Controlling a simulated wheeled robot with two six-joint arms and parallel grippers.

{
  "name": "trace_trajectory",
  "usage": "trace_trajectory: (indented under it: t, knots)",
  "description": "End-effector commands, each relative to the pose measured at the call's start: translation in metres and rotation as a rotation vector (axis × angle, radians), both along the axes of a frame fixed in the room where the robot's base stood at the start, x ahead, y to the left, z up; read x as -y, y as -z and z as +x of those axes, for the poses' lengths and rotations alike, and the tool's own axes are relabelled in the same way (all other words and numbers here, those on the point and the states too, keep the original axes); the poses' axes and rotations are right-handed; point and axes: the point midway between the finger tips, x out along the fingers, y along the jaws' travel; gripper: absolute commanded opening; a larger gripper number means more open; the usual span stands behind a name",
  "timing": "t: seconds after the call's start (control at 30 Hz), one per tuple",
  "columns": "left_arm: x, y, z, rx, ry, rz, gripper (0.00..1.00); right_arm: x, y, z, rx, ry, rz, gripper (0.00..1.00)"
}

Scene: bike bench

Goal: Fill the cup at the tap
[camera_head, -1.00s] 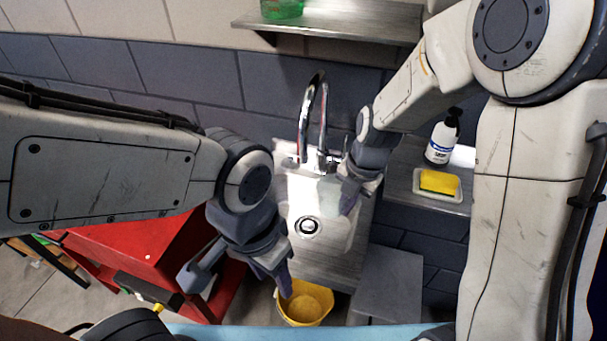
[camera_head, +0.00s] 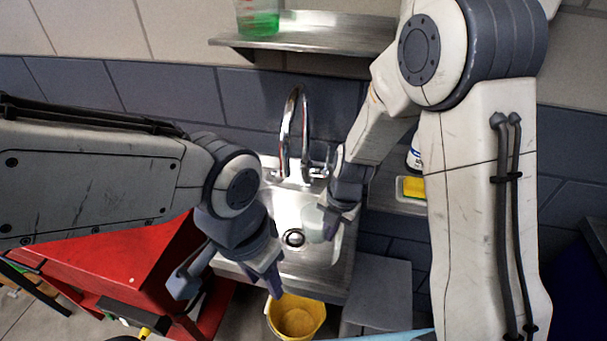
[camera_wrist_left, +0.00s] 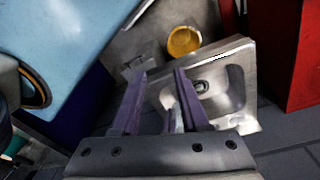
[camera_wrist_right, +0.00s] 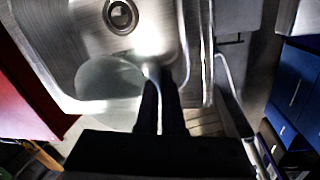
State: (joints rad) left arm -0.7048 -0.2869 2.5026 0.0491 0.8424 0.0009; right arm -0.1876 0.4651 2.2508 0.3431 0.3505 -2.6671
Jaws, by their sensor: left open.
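The pale translucent cup (camera_head: 313,223) is over the sink basin (camera_head: 320,257), to the right of the drain. It also shows in the right wrist view (camera_wrist_right: 105,80), left of the fingers. My right gripper (camera_head: 333,222) has its fingers close together at the cup's side and appears shut on it, at the handle; the fingers hide the exact grip. The chrome tap (camera_head: 286,135) arches up behind the basin, behind and left of the cup. No water stream is visible. My left gripper (camera_head: 228,278) is open and empty, in front of the basin's left side.
A yellow bucket (camera_head: 296,316) stands on the floor below the sink. A red cabinet (camera_head: 110,262) is at left. A yellow sponge (camera_head: 413,187) and a partly hidden bottle (camera_head: 414,158) are right of the sink. A shelf (camera_head: 330,38) above holds a green container (camera_head: 258,22).

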Motion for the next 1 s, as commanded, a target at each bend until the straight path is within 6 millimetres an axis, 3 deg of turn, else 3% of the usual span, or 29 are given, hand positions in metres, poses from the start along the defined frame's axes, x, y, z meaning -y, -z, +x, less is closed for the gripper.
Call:
trace_trajectory:
  t: [0.17,0.3,0.5,0.87,1.0]
  knots:
    - [0.032,-0.04,0.065,0.161,0.113,0.033,0.44,0.0,0.0,0.0,0.0,0.0,0.0,0.0]
    - [0.064,-0.086,0.126,0.336,0.209,0.075,0.44,0.0,0.0,0.0,0.0,0.0,0.0,0.0]
    - [0.107,-0.147,0.201,0.553,0.299,0.136,0.44,0.0,0.0,0.0,0.0,0.0,0.0,0.0]
    - [0.128,-0.043,0.282,0.374,0.37,0.111,0.44,0.0,0.0,0.0,0.0,0.0,0.0,0.0]
    - [0.131,-0.005,0.301,0.306,0.276,0.1,0.44,0.0,0.0,0.0,0.0,0.0,0.0,0.0]
